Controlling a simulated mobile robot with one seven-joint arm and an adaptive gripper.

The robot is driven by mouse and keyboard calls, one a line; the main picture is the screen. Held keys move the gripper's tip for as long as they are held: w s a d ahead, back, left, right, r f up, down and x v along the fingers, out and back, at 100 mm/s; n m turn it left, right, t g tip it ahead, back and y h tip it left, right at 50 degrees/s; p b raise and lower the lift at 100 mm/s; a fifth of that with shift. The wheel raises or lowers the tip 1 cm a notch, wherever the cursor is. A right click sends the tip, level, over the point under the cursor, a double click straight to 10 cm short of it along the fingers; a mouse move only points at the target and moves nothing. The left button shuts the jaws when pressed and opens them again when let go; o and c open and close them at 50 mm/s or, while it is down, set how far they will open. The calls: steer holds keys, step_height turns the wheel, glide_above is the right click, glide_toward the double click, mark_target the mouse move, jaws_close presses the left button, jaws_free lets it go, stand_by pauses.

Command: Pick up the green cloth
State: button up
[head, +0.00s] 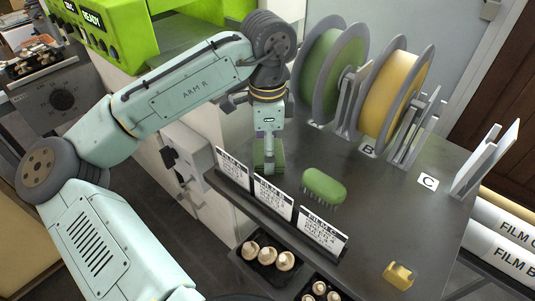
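The green cloth (279,158) is a small dark green shape at the left end of the dark grey bench, behind the standing label cards. My gripper (268,160) points down at it, seen nearly edge-on, and its finger covers the middle of the cloth. I cannot tell whether the fingers are apart or closed on the cloth, or whether the cloth is clear of the bench.
A green brush (324,186) lies to the right of the cloth. Label cards (273,195) stand along the bench's front edge, with black mushroom trays (243,262) below. Green (317,77) and yellow (387,97) film rolls stand behind. A yellow block (399,275) sits at front right.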

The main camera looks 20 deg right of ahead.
steer(key=c, duration=0.7)
step_height(320, 180, up, 10)
steer(key=shift+r, duration=0.1)
steer(key=o, duration=0.6)
steer(key=c, duration=0.5)
steer(key=shift+s, duration=0.1)
